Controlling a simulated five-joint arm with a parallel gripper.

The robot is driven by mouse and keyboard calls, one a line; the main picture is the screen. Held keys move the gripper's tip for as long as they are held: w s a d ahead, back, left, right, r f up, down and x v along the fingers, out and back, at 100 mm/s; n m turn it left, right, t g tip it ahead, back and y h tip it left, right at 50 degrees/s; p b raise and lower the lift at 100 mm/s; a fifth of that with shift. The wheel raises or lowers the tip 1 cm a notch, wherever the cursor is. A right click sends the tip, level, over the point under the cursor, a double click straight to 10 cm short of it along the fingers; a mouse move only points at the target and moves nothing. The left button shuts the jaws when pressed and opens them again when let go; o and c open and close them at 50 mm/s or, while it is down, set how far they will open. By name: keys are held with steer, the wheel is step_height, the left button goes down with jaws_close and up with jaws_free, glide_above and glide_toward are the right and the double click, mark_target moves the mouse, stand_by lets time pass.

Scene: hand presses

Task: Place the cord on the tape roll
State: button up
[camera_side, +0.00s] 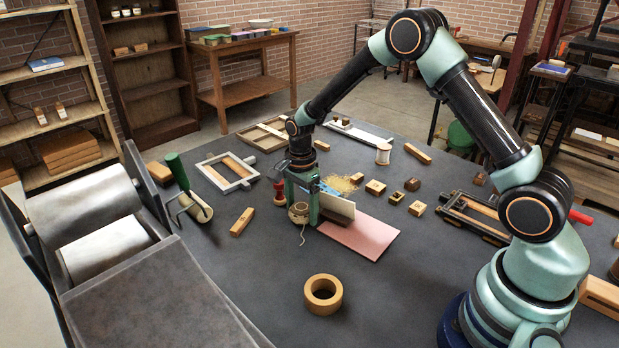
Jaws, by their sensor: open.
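The cord (299,214) is a small beige wound spool with a loose end trailing below it, near the middle of the table. My gripper (301,198) points down over it with green fingers on either side, and its jaws are open. The fingers partly hide the cord; I cannot tell whether they touch it. The tape roll (312,299) is a tan ring lying flat on the dark table, nearer the camera and apart from the cord. Its top is bare.
A roller with a green handle (176,172) and a wooden block (241,222) lie left. A large roller press (90,220) fills the left. The table around the tape roll is clear.

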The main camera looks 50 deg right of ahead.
steer(key=shift+f, duration=0.35)
steer(key=shift+r, duration=0.1)
steer(key=c, duration=1.2)
